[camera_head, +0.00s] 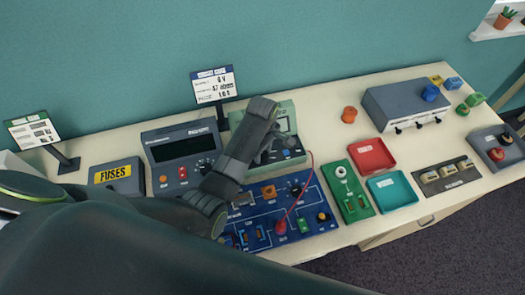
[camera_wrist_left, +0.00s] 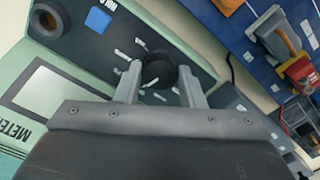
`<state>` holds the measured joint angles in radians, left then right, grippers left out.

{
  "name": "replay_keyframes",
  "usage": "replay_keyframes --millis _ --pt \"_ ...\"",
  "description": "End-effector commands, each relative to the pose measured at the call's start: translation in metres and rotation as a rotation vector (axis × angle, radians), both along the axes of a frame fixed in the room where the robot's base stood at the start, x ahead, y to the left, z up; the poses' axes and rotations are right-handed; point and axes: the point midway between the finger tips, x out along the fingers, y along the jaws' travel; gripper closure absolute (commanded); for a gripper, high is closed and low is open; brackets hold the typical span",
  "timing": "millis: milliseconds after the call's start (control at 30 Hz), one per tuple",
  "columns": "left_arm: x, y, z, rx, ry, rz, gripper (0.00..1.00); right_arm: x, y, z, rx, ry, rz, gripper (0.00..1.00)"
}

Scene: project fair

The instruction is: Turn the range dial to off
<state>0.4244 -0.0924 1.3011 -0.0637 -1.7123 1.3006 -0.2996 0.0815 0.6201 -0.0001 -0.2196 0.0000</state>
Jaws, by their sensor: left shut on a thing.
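The pale green meter (camera_head: 288,108) stands at the back middle of the table, with its screen partly showing. Its range dial (camera_wrist_left: 160,68) is a round black knob on the dark grey panel, with white marks around it. My left gripper (camera_wrist_left: 161,82) is shut on the dial, one finger on each side. In the head view my left gripper (camera_head: 268,152) comes down over the meter's front and hides the dial. Which mark the dial points to cannot be told. My right gripper is not in view.
A blue circuit board (camera_head: 318,219) with a red lead lies in front of the meter. A dark power supply (camera_head: 163,149) stands to the left, a green board (camera_head: 357,206) and red tray (camera_head: 381,148) to the right. A sign (camera_head: 213,84) stands behind.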

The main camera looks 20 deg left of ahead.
Motion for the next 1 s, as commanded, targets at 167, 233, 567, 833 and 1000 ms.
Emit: replay_keyframes --millis 167,233,567,833,1000 --pt "0.0005 0.0008 0.0004 0.001 -0.002 0.104 0.87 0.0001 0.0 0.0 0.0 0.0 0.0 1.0" --pt "0.0005 0.0008 0.0004 0.002 -0.002 0.136 0.87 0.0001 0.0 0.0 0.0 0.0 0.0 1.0" --pt "0.0006 0.0008 0.0005 0.002 -0.002 0.208 0.87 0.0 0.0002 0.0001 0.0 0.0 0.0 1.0" --pt "0.0007 0.0009 0.0006 0.002 -0.002 0.211 0.87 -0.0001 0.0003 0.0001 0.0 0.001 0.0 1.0" --pt "0.0007 0.0008 0.0006 0.002 -0.002 0.21 0.54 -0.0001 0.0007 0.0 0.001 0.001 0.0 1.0"
